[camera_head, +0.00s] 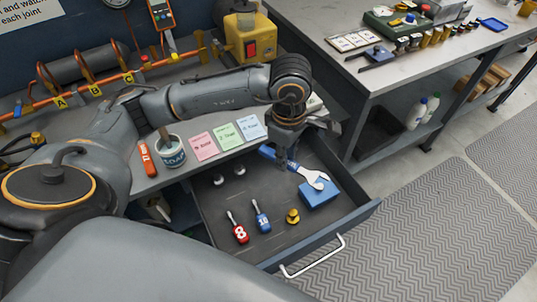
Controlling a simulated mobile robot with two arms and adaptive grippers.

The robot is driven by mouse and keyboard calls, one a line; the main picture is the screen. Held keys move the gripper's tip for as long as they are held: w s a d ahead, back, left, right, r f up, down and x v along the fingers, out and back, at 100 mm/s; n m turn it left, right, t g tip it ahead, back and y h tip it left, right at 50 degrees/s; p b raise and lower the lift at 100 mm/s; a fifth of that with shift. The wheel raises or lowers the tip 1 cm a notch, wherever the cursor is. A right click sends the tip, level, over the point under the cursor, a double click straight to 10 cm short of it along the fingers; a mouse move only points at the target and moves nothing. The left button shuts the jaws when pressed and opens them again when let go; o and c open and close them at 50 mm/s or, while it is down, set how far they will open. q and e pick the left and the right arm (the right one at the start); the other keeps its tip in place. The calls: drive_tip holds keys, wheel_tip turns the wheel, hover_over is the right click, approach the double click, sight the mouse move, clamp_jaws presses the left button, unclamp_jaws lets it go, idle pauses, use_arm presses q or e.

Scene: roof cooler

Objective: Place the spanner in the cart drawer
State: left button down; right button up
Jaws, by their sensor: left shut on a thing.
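The spanner (315,178) has a blue handle and a silver open-ended head. My left gripper (284,160) is shut on it from above, around its middle. The cart drawer (272,238) is pulled open, and the spanner is over its back right part. The spanner's head overlaps a blue block (320,197) in the drawer; I cannot tell whether they touch. The gripper hides part of the spanner. My right gripper is not in view.
The drawer holds a red screwdriver (240,234), a blue screwdriver (261,222), a yellow item (293,216) and small round silver pieces. Its left middle floor is bare. A workbench (345,70) is at right.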

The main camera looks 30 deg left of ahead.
use_arm(q)
wheel_tip(320, 180, down, 5)
drive_tip(key=w+n+b, duration=0.2)
drive_tip(key=n, duration=1.1)
approach(285, 190)
wheel_tip(285, 190, down, 6)
drive_tip(key=shift+w+d+r, duration=0.1)
drive_tip(key=shift+d+r, duration=0.05)
drive_tip(key=shift+d, duration=0.05)
drive_tip(key=shift+f+m, duration=0.3)
drive_tip(key=shift+f, duration=0.05)
drive_tip(key=shift+w, duration=0.1)
drive_tip(key=shift+f, duration=0.2)
drive_tip(key=c, duration=1.2)
unclamp_jaws()
drive_tip(key=shift+o, duration=0.2)
